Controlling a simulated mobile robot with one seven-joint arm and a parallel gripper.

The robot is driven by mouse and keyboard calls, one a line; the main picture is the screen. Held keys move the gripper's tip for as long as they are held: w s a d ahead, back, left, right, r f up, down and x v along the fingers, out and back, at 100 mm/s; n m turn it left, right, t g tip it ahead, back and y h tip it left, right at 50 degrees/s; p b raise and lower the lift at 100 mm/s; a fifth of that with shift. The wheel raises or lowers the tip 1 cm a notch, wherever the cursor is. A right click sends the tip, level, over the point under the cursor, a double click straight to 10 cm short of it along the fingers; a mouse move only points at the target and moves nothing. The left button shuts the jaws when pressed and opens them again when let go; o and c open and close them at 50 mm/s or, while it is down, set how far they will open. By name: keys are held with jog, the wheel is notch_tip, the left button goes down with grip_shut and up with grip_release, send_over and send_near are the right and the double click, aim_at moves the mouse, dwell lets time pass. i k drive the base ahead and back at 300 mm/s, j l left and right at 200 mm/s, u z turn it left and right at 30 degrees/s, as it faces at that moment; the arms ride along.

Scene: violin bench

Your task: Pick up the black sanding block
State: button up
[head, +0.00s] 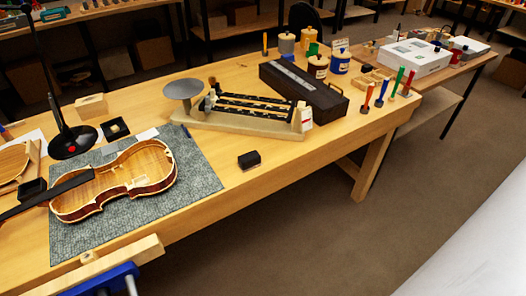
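The black sanding block (249,160) is a small dark block lying on the bare wooden bench (228,216), near its front edge. It sits to the right of the grey mat, apart from it, and in front of the balance scale. Nothing touches it or covers it in the head view. My gripper is not in view.
A violin body (122,184) lies on the grey mat (206,185) at left. Behind the block stands a balance scale (240,123), with a long dark case (303,93) to its right. Bare bench surrounds the block. A blue clamp (104,283) sits at the front left edge.

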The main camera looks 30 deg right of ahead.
aim_at(248, 162)
jog(key=l, duration=0.5)
jog(key=i+l, duration=0.15)
jog(key=l, duration=0.85)
jog(key=i, duration=0.05)
